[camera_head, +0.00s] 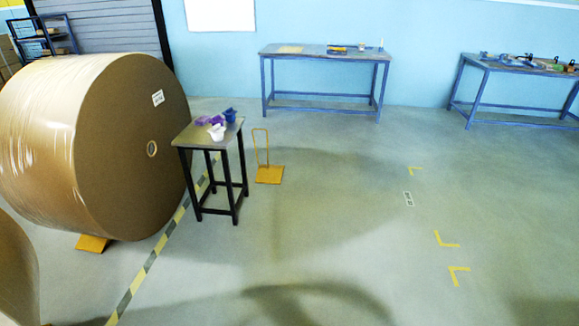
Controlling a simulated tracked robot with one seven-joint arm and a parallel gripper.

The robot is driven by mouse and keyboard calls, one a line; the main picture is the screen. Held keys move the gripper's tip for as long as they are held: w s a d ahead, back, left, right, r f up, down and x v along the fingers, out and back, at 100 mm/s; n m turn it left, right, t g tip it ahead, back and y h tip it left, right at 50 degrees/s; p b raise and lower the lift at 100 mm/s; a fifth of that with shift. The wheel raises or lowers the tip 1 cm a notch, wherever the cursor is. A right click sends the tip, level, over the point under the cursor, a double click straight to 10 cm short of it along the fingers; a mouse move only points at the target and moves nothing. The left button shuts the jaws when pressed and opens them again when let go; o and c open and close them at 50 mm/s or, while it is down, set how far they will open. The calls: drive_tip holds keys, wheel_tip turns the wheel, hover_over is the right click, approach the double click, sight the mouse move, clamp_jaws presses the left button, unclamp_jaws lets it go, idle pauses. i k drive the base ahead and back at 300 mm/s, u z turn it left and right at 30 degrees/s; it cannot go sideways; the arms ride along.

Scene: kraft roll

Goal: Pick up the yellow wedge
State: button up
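A yellow-orange wedge (269,175) with a tall thin loop handle sits on the grey floor, just right of the small black-legged table. The handle stands upright from its left side. Another yellow-orange wedge (92,243) shows at the foot of the large kraft roll (130,150), partly hidden by the roll. My gripper is not in view.
The small table (200,135) holds purple, white and blue items. A striped floor line (150,262) runs beside the roll. Blue workbenches (325,56) (515,66) stand at the back wall. Part of another roll (15,275) is at lower left. The middle and right floor is clear, with yellow corner marks.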

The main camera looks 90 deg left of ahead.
sight(267, 172)
drive_tip(key=u, duration=0.15)
drive_tip(key=i, duration=0.15)
drive_tip(key=u, duration=3)
drive_tip(key=k, duration=0.9)
drive_tip(key=u, duration=0.15)
drive_tip(key=i, duration=0.9)
